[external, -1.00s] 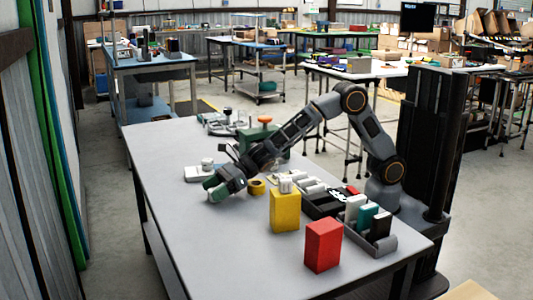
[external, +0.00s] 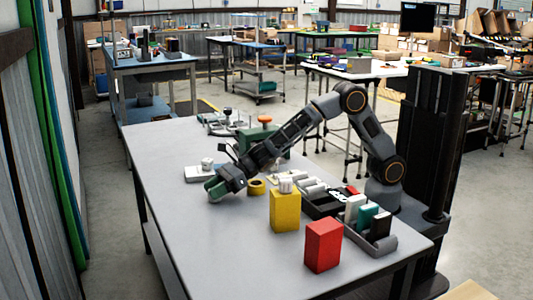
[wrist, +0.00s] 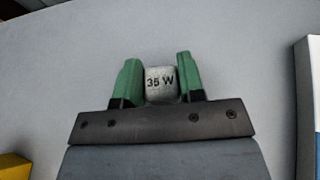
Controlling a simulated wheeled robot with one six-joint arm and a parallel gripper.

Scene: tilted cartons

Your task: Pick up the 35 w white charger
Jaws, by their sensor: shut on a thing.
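The white charger marked "35 W" (wrist: 160,84) sits between the two green fingers of my gripper (wrist: 157,78) in the wrist view. The fingers are shut on its sides. In the external view my gripper (external: 215,187) points down low over the left part of the grey table (external: 190,245). The charger cannot be made out there. I cannot tell whether it still touches the table.
A yellow block (external: 285,212) with a white piece on top and a red block (external: 323,245) stand right of my gripper. A yellow ring (external: 257,187) and a white device (external: 198,173) are close by. The table's near left is clear.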

